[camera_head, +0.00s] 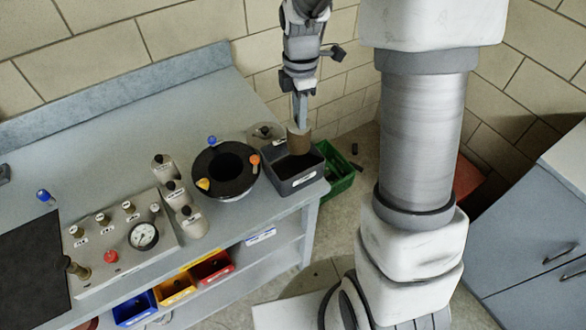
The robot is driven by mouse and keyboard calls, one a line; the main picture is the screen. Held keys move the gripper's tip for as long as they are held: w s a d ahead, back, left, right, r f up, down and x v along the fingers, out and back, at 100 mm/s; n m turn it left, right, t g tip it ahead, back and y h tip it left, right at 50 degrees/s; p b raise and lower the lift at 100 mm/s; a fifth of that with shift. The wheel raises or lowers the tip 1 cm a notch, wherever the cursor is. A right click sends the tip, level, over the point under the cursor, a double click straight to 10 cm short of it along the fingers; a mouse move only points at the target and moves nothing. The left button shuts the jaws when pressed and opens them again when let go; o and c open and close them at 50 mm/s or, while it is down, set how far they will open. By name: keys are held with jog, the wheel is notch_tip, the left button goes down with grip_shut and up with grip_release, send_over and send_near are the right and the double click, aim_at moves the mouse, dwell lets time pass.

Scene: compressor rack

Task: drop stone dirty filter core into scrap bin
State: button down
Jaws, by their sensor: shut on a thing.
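My gripper (299,115) points down at the right end of the bench, shut on a brown cylindrical filter core (299,142) with a pale top. The core hangs upright over a dark grey open bin (299,183) with a small label on its front. The core's lower end overlaps the bin's opening in the picture; I cannot tell how far below the rim it reaches. The bin's label is too small to read, and the core hides part of its inside.
A black round housing (236,190) with coloured knobs stands left of the bin. Several pale canisters (191,220) and a gauge panel (120,237) are farther left. A green crate (339,183) is on the floor past the bench's right end. Coloured bins (175,290) sit on the shelf below.

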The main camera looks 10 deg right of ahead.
jog(key=shift+f, duration=0.1)
jog(key=c, duration=0.6)
grip_release()
notch_tip(320, 180, up, 17)
jog(key=shift+r, duration=0.2)
jog(key=shift+s, duration=0.1)
jog(key=s+m+t, duration=0.2)
jog(key=s+m, duration=0.4)
jog(key=s+m+t, duration=0.1)
jog(key=s+m, duration=0.5)
jog(key=s, duration=0.1)
jog(key=s+m+t, duration=0.2)
jog(key=s+m, duration=0.5)
jog(key=shift+s+f+t, duration=0.15)
jog(key=shift+f+t, duration=0.15)
